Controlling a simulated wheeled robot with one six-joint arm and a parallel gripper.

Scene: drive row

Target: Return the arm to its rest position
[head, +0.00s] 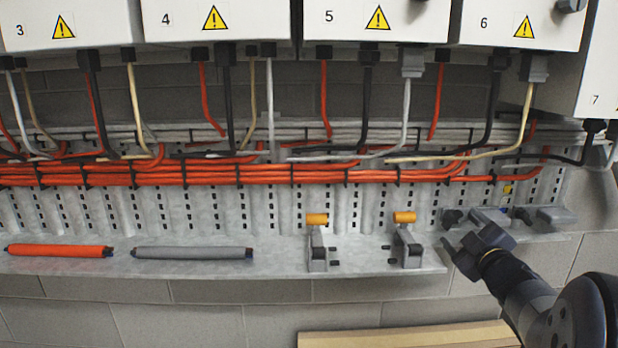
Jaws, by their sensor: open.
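My gripper (481,243) is at the lower right, at the front edge of the grey metal shelf (210,266). Its dark jaws are open and I see nothing held in them. My arm (530,302) reaches up to it from the lower right corner.
Two grey clamps with orange handles (317,219) (404,217) stand left of the gripper. An orange rod (60,251) and a grey rod (192,253) lie farther left. Orange cables (200,174) run behind, below white numbered boxes (372,20). A wooden board (400,337) lies below.

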